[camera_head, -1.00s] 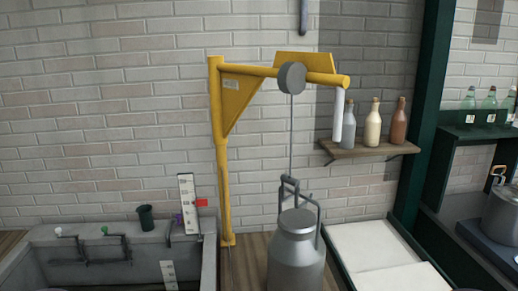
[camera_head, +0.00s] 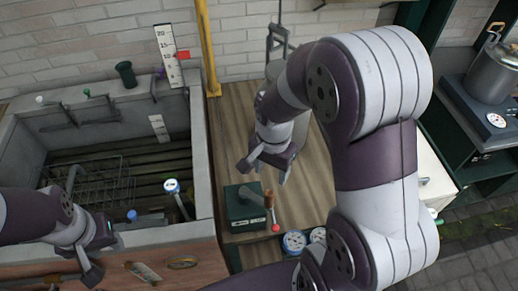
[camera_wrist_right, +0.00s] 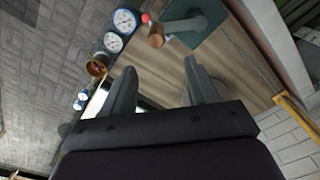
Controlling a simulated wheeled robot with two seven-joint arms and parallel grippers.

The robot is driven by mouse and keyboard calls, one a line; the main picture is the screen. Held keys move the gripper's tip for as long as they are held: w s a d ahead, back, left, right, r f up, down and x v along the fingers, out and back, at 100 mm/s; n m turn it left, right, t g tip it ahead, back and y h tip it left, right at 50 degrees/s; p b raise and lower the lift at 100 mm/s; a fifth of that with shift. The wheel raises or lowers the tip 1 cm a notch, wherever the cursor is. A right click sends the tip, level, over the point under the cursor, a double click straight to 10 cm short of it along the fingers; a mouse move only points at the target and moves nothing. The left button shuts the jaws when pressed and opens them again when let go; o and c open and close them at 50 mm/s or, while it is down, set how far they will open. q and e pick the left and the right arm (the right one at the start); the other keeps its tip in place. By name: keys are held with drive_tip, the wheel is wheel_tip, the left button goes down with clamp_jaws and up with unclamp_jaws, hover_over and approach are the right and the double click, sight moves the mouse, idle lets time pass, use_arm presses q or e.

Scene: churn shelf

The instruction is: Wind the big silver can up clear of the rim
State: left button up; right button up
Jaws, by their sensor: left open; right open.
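The big silver can (camera_head: 273,72) hangs below the hook (camera_head: 277,42) on the crane's cable, largely hidden behind my right arm in the head view. A dark green winch box (camera_head: 240,212) with a crank and wooden handle (camera_head: 269,199) sits on the wooden counter; a red knob (camera_head: 275,227) is beside it. The wrist view shows the winch (camera_wrist_right: 200,30) and wooden handle (camera_wrist_right: 155,39) beyond the fingers. My right gripper (camera_head: 265,170) is open and empty above the counter, behind the winch. My left gripper (camera_head: 88,268) is open at the trough's front left.
The stone trough (camera_head: 204,150) with a wire rack (camera_head: 95,183) is at left. A scale board (camera_head: 168,55) with a red pointer stands at its back. The yellow crane post (camera_head: 207,50) rises beside it. A pot (camera_head: 490,72) stands at far right. Gauges (camera_head: 294,242) are at the counter's front.

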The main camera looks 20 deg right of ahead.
sight(269, 193)
drive_tip(key=shift+d+m, duration=0.15)
drive_tip(key=shift+m, duration=0.55)
drive_tip(key=shift+s, duration=0.35)
drive_tip(key=shift+s+a+f+m+p, duration=0.15)
drive_tip(key=shift+s+a+f, duration=0.15)
drive_tip(key=shift+f, duration=0.35)
drive_tip(key=shift+s+a+f+m+p, duration=0.2)
drive_tip(key=shift+a+f, duration=0.2)
drive_tip(key=shift+f, duration=0.2)
drive_tip(key=f, duration=0.6)
drive_tip(key=w+f+p, duration=0.1)
drive_tip(key=f, duration=0.2)
drive_tip(key=shift+d, duration=0.35)
drive_tip(key=shift+s+a+f, duration=0.15)
drive_tip(key=shift+a+f, duration=0.05)
drive_tip(key=shift+f, duration=0.15)
use_arm(q)
drive_tip(key=shift+s+a+r, duration=0.15)
drive_tip(key=shift+s+r, duration=0.1)
drive_tip(key=shift+r, duration=0.2)
drive_tip(key=shift+s+a+r, duration=0.1)
drive_tip(key=shift+s+r, duration=0.1)
drive_tip(key=shift+r, duration=0.2)
